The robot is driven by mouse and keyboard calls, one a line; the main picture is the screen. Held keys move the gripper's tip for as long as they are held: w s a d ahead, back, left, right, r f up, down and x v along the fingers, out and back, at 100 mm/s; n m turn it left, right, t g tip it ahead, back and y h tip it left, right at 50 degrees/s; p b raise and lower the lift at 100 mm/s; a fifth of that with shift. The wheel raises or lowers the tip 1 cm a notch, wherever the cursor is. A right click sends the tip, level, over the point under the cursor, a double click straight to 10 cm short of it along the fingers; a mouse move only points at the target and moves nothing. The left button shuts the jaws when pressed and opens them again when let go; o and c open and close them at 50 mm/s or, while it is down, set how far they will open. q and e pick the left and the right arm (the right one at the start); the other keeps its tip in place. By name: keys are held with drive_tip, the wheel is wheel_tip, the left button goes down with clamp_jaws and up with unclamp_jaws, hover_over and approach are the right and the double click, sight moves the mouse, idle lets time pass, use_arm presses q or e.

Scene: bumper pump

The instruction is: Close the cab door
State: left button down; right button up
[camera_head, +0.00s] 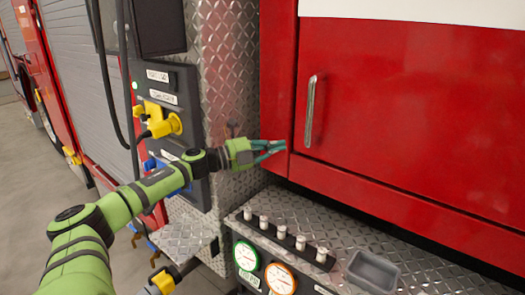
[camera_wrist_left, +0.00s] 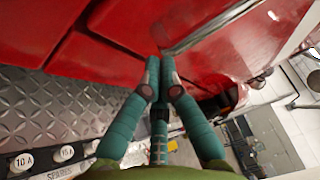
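The red cab door (camera_head: 420,120) fills the right of the head view, with an upright silver handle (camera_head: 310,110) near its left edge. The door looks flush or nearly flush with the red frame; I cannot tell if it is fully shut. My left gripper (camera_head: 281,148) is at the red frame, left of and below the handle. In the left wrist view its two teal fingers (camera_wrist_left: 160,78) come together at the tips with nothing visible between them. The handle (camera_wrist_left: 215,28) runs beyond the fingertips there, apart from them. My right gripper is not in view.
Below the door is a diamond-plate step with a row of knobs (camera_head: 290,240), gauges (camera_head: 280,278) and a grey tray (camera_head: 373,270). A black panel with yellow fittings (camera_head: 160,122) and hoses stands left of the gripper. Open floor lies far left.

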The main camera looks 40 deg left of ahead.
use_arm(q)
drive_tip(key=v, duration=0.6)
idle(0.4)
drive_tip(key=s+a+f+n+y, duration=0.2)
drive_tip(key=a+f+n+y, duration=0.25)
drive_tip(key=f, duration=0.55)
drive_tip(key=s+a+f+n+y, duration=0.35)
drive_tip(key=a+f+n, duration=0.25)
drive_tip(key=f, duration=0.5)
drive_tip(key=s+d+f+n+g+y, duration=0.1)
drive_tip(key=s+f+n+g+y, duration=0.3)
drive_tip(key=f, duration=0.7)
drive_tip(key=s+d+f+n+g+h, duration=0.1)
drive_tip(key=s+f+n, duration=0.35)
drive_tip(key=f, duration=0.75)
drive_tip(key=s+d+f+n+g+h, duration=0.25)
drive_tip(key=s+d+f+g, duration=0.55)
drive_tip(key=s+d+f, duration=1.4)
drive_tip(key=s+d+f+g, duration=0.1)
drive_tip(key=s+d+f, duration=0.1)
drive_tip(key=s+d, duration=0.2)
drive_tip(key=s+d+f+n+g, duration=0.1)
drive_tip(key=s+d, duration=0.3)
drive_tip(key=d, duration=0.5)
drive_tip(key=shift+d+f+g+h, duration=0.2)
drive_tip(key=shift+f+g+h, duration=0.2)
drive_tip(key=shift+f, duration=0.3)
